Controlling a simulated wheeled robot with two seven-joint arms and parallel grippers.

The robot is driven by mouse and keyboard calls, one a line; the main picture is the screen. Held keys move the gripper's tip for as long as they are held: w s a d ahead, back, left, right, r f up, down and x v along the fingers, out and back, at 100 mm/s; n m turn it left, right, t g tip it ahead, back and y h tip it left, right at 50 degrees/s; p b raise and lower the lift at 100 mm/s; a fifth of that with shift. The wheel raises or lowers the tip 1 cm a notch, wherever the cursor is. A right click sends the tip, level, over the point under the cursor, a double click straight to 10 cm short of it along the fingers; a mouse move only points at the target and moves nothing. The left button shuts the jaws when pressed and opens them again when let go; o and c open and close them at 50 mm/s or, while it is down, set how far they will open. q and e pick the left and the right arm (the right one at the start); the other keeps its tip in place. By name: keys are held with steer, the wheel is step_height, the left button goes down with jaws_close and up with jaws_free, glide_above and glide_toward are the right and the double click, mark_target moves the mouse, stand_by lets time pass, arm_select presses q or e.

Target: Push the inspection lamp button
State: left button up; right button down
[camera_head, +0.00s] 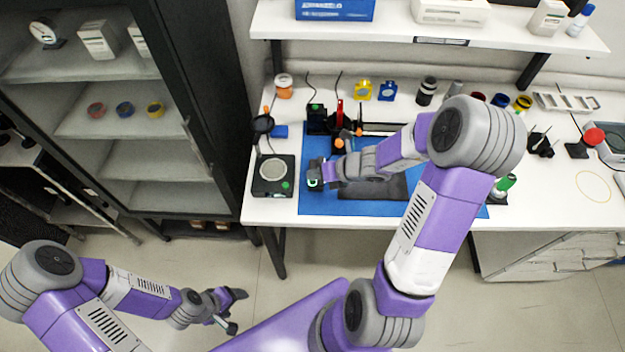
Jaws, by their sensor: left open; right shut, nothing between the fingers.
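A small dark box with a green-lit top, which looks like the lamp button (315,184), sits at the left front edge of the blue mat (345,206). My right gripper (318,172) is shut and empty. Its fingertips are over or right at the box and partly cover it; I cannot tell whether they touch the green top. My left gripper (236,310) is open and empty, low over the floor in front of the bench and far from the button.
A black device with a pale round plate (272,170) stands just left of the mat. A dark apparatus with a red part (340,113) stands behind my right gripper. A glass-door cabinet (130,110) is at the left. The floor around my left arm is clear.

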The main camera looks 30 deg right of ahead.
steer(key=shift+s+f+b, duration=0.15)
steer(key=shift+f+b, duration=0.2)
steer(key=shift+f, duration=0.1)
stand_by(0.6)
steer(key=shift+r+p, duration=0.5)
steer(key=shift+p, duration=0.1)
steer(key=shift+r, duration=0.25)
step_height(320, 180, up, 6)
steer(key=p, duration=0.6)
